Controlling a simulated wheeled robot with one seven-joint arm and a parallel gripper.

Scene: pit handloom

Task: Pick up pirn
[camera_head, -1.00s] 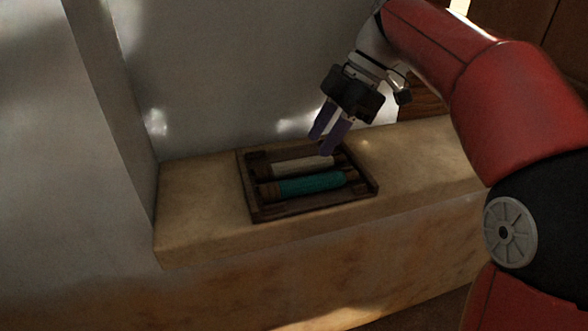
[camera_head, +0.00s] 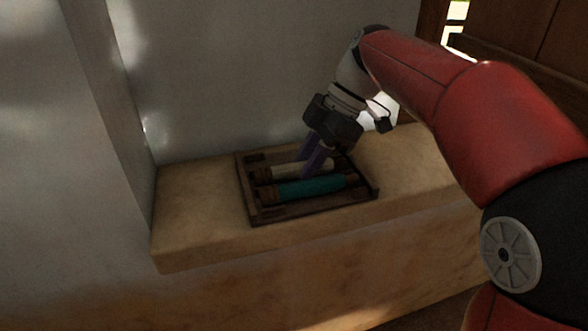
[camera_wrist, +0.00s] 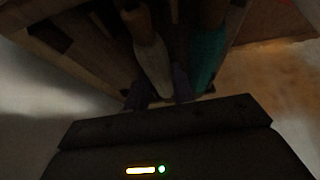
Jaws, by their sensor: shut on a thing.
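Two pirns lie side by side in a dark wooden tray (camera_head: 254,209). The far one is a pale, cream-wound pirn (camera_head: 285,171); the near one is a teal-wound pirn (camera_head: 310,187). My gripper (camera_head: 306,170) reaches down into the tray with its purple fingers around the pale pirn, and is shut on it. In the wrist view the pale pirn (camera_wrist: 150,62) runs down between the fingertips (camera_wrist: 160,93), and the teal pirn (camera_wrist: 207,58) lies just to the right. The pale pirn still appears to be down in the tray. The fingers hide part of it.
The tray rests on a tan ledge (camera_head: 195,220) against a grey wall (camera_head: 230,80). A wall edge rises at the ledge's left end. The ledge is clear on both sides of the tray.

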